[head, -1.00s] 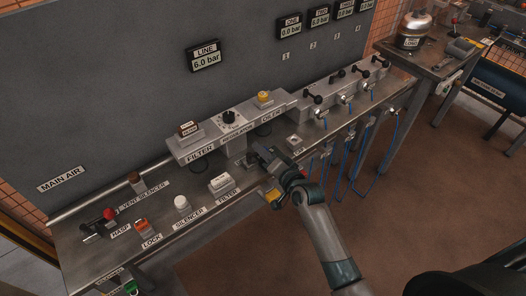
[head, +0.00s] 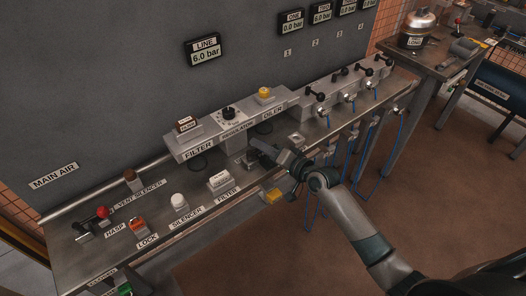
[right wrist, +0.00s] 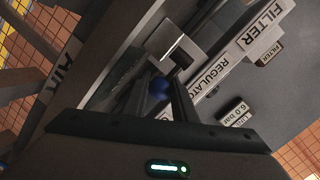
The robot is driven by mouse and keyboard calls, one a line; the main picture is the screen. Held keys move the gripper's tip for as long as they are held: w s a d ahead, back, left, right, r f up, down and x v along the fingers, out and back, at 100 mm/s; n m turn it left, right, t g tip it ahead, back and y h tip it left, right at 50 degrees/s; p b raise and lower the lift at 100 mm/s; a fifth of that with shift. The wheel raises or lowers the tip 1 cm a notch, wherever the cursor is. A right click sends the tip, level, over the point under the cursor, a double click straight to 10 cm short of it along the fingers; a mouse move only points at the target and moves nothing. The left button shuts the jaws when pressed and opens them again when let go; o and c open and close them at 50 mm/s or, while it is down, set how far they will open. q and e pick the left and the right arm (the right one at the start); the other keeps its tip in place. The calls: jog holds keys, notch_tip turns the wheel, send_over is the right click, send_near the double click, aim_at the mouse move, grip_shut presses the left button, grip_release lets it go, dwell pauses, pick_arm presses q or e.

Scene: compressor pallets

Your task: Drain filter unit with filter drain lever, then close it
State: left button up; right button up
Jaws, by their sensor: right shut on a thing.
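The filter unit (head: 192,142) is a grey block with a FILTER label on its front, left of the regulator (head: 232,120) and oiler (head: 265,103). A dark round part shows below it. My right gripper (head: 258,148) is in front of the regulator, low over the bench. In the right wrist view a blue round knob (right wrist: 159,89) sits between the two fingers, which are shut on it. The shaft of this lever is hidden, and I cannot tell its angle. My left gripper is not in view.
The bench (head: 95,255) holds the hasp, lock, silencer (head: 179,202) and a white filter box (head: 219,182). Several black-handled valves with blue hoses line the right side. The LINE display (head: 204,50) reads 6.0 bar. Brown floor in front is clear.

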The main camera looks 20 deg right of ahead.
jog(key=o, duration=1)
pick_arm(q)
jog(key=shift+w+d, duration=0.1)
pick_arm(e)
jog(key=shift+o, duration=0.2)
jog(key=shift+s+d, duration=0.2)
jog(key=shift+s, duration=0.2)
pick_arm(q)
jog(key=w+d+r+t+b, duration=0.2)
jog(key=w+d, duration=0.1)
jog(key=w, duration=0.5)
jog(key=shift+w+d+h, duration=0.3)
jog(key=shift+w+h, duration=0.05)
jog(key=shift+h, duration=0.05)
pick_arm(e)
jog(key=v, duration=1.6)
jog(key=shift+s+d+r, duration=0.15)
jog(key=shift+d, duration=0.05)
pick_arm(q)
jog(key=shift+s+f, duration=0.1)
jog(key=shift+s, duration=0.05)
